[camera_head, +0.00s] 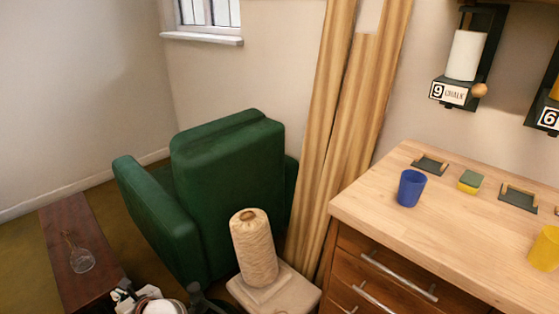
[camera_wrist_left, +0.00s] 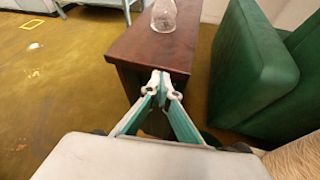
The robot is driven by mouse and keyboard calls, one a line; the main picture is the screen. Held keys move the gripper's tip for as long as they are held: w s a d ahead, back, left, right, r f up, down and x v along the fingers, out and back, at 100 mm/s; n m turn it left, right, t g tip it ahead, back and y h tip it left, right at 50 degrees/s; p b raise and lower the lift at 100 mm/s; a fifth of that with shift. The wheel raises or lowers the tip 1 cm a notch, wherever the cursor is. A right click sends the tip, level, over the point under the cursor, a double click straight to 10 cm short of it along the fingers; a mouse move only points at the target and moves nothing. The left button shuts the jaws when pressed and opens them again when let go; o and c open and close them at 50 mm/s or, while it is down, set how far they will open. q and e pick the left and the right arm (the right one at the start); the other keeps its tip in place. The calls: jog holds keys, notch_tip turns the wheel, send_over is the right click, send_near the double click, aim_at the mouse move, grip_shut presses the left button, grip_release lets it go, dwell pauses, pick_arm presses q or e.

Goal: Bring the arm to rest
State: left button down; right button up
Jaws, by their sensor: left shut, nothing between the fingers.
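My left gripper (camera_head: 122,293) is low at the bottom left of the head view, partly cut off by the lower edge. In the left wrist view its two green-lined fingers (camera_wrist_left: 161,84) meet at the tips, shut and empty. The tips appear in front of the end of a dark wooden cabinet (camera_wrist_left: 130,43); I cannot tell the gap. My right gripper is in neither view.
A glass bottle (camera_head: 80,260) stands on the cabinet. A green armchair (camera_head: 225,160) and a yarn cone (camera_head: 254,245) are right of the gripper. Farther right, the wooden worktable (camera_head: 450,235) carries a blue cup (camera_head: 411,188) and yellow cup (camera_head: 544,248).

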pick_arm(q)
notch_tip(320, 180, up, 9)
jog(key=w+d+m+t+y, duration=0.1)
jog(key=d+m+t, duration=0.1)
jog(key=m+t, duration=0.65)
jog(key=s+d+r+m+t+h+p, duration=0.15)
jog(key=d+m+t+h, duration=0.55)
jog(key=d+m, duration=0.95)
jog(key=s+d+f+m+g+h+p, duration=0.1)
jog(key=s+d+f+m+g+h, duration=0.65)
jog(key=m, duration=1.05)
jog(key=s+d+f+m+g, duration=0.1)
jog(key=s+f+m+g, duration=0.2)
jog(key=s+f+m, duration=0.4)
jog(key=s+m, duration=0.1)
jog(key=s, duration=0.2)
jog(key=shift+s+f+h+p, duration=0.15)
jog(key=shift+s+h+p, duration=0.05)
jog(key=shift+h+p, duration=0.2)
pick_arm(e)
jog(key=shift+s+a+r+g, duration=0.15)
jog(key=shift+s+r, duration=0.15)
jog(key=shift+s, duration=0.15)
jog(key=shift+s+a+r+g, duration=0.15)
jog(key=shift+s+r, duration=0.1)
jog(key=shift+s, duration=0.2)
